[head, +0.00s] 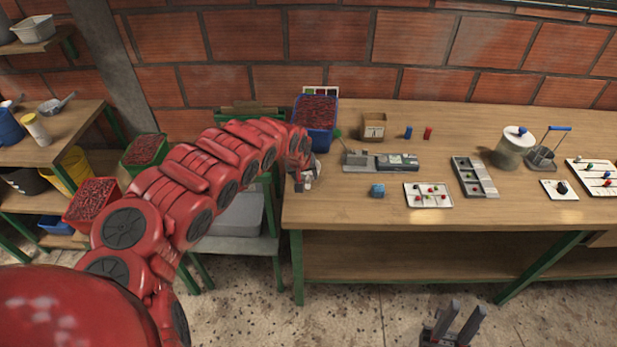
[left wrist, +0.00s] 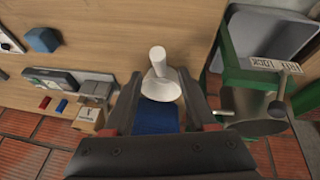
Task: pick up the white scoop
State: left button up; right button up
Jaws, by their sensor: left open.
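The white scoop (left wrist: 158,58) shows in the left wrist view, its handle pointing up in the picture and its rounded part nearer to me. My left gripper (left wrist: 161,76) is open, with one finger on each side of the scoop. I cannot tell whether either finger touches it. In the head view my left gripper (head: 305,181) is over the left end of the workbench, in front of the blue crate, and mostly hides the scoop. My right gripper (head: 455,322) is at the bottom of the head view, apart from the bench, with its two fingers spread and nothing between them.
The workbench (head: 330,214) holds a blue crate of red berries (head: 316,112), a grey device (head: 382,161), a blue block (head: 377,190), a white tray (head: 428,195) and a lidded jar (head: 515,148). A grey bin (head: 236,213) stands on a lower stand to the left.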

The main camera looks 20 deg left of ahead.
aim_at(308, 179)
pick_arm(q)
jog(key=shift+d+x, duration=0.2)
jog(key=shift+x, duration=1.9)
jog(key=shift+w+a+f, duration=0.25)
jog(key=shift+w+f, duration=0.1)
jog(key=shift+f, duration=0.3)
grip_shut()
jog(key=shift+r, duration=0.1)
